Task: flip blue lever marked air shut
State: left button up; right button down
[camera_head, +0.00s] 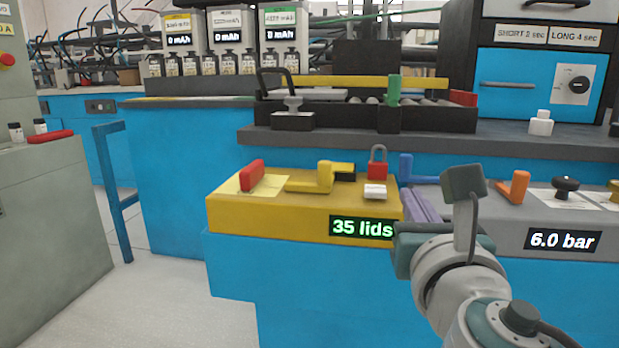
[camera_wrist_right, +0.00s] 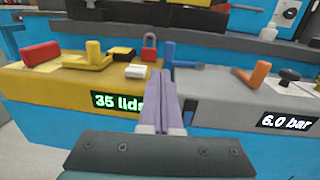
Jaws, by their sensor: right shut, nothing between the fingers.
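The blue lever (camera_head: 408,168) stands at the back left of the grey panel (camera_head: 490,222), just right of the yellow box. It has an upright part at its left and a low arm running right, partly hidden behind my right wrist in the head view. It shows whole in the wrist view (camera_wrist_right: 170,52). I cannot read an "air" label. My right gripper (camera_head: 415,192) has its lilac fingers shut and empty, pointing toward the panels. In the wrist view the fingertips (camera_wrist_right: 161,72) appear just below and left of the blue lever, with no clear contact. My left gripper is not in view.
The yellow box (camera_head: 290,215) holds a red lever (camera_head: 252,176), a yellow lever (camera_head: 322,178), a red padlock (camera_head: 377,165) and a white block (camera_head: 375,191). An orange lever (camera_head: 515,188) and black knob (camera_head: 565,187) stand right. A grey ledge (camera_head: 350,146) runs behind.

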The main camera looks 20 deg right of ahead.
jog(key=v, duration=0.4)
jog(key=n+t+y, duration=0.1)
jog(key=n+y, duration=0.1)
jog(key=y, duration=0.1)
send_near(409, 168)
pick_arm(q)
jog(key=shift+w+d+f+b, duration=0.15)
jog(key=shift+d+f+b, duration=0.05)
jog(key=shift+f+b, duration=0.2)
pick_arm(e)
jog(key=x, duration=0.6)
jog(key=shift+w, duration=0.4)
jog(key=shift+w+d+f+b, duration=0.1)
jog(key=shift+w+f+b, duration=0.05)
jog(key=shift+w+b, duration=0.2)
jog(key=shift+s+f+h, duration=0.1)
jog(key=shift+f+h, duration=0.05)
jog(key=shift+h, duration=0.35)
jog(key=shift+m+g+h+b, duration=0.3)
jog(key=shift+m+g+h, duration=0.2)
jog(key=shift+m+h, duration=0.2)
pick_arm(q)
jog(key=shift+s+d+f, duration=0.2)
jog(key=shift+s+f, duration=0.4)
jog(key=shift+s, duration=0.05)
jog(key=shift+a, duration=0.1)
pick_arm(e)
jog(key=shift+w+r, duration=0.2)
jog(key=shift+r, duration=0.1)
